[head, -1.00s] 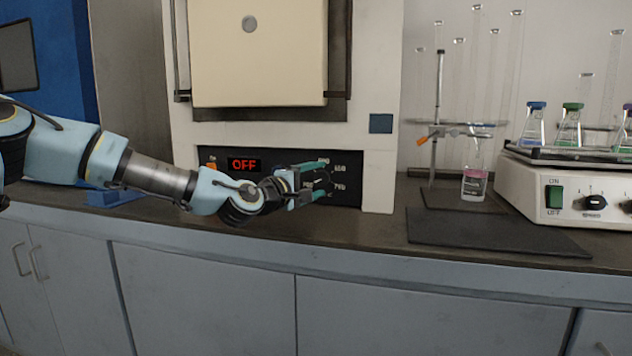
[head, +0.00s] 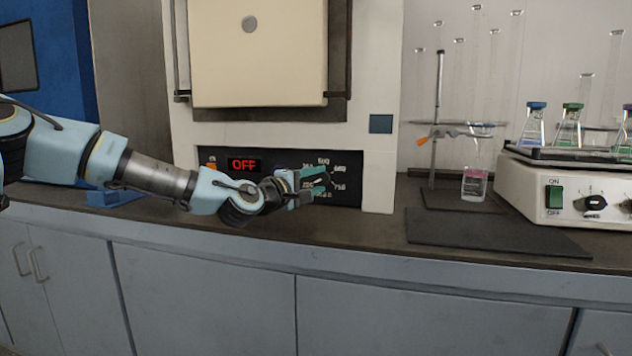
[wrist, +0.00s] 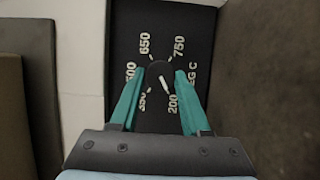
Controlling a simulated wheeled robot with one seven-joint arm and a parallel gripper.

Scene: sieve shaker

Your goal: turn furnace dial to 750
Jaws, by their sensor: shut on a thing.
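The furnace dial (wrist: 155,71) is a dark round knob with a white pointer line, on a black panel marked 200, 350, 500, 650 and 750. In the wrist view the line slants down and right, toward the 200 mark. My gripper (wrist: 160,77) is shut on the dial, one teal finger on each side. In the head view my gripper (head: 325,180) reaches the panel from the left, and its fingers partly hide the dial. The furnace (head: 380,170) has a red display (head: 244,165) reading OFF.
The cream furnace door (head: 258,60) is above the panel. To the right are a dark mat (head: 490,232), a stand with a beaker (head: 474,185), and a white shaker (head: 575,205) carrying flasks. The counter in front of the furnace is clear.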

